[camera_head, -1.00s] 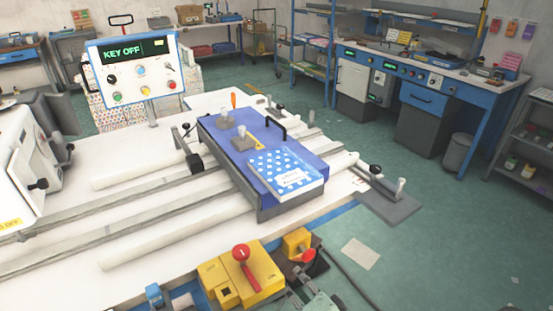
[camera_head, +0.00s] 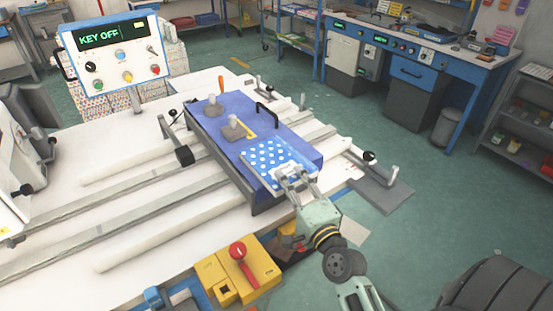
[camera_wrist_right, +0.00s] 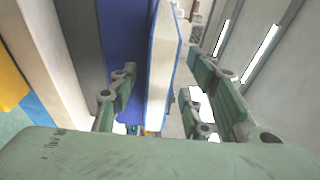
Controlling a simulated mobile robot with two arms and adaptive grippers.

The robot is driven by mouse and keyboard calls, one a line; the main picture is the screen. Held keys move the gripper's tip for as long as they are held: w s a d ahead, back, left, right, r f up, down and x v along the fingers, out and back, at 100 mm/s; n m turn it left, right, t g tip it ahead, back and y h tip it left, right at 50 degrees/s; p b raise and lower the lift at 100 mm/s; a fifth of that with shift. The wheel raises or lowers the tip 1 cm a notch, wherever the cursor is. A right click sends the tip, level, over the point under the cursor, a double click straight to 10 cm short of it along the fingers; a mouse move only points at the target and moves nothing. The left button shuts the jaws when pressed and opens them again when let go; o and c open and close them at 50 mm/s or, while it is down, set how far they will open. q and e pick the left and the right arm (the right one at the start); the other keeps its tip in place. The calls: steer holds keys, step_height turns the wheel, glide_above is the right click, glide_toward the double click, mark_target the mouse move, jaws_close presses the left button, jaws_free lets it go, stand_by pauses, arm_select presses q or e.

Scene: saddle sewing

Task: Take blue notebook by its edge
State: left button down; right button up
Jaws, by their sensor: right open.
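The blue notebook (camera_head: 264,154) with white dots lies flat on the near end of the blue platform (camera_head: 225,147). My right gripper (camera_head: 290,178) is at the notebook's near edge and covers part of its cover. In the right wrist view the notebook's pale page edge (camera_wrist_right: 163,65) runs between the spread fingers of the right gripper (camera_wrist_right: 160,82). The fingers are open, with a gap visible on the right side; whether the left finger touches is hard to tell. My left gripper is not in view.
A yellow box with a red-knobbed lever (camera_head: 238,250) stands left of my right arm. White rails flank the platform.

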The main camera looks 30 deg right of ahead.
steer(key=shift+w+d+f, duration=0.1)
steer(key=shift+w+d, duration=0.05)
steer(key=shift+w, duration=0.6)
steer(key=shift+c, duration=0.2)
jaws_close()
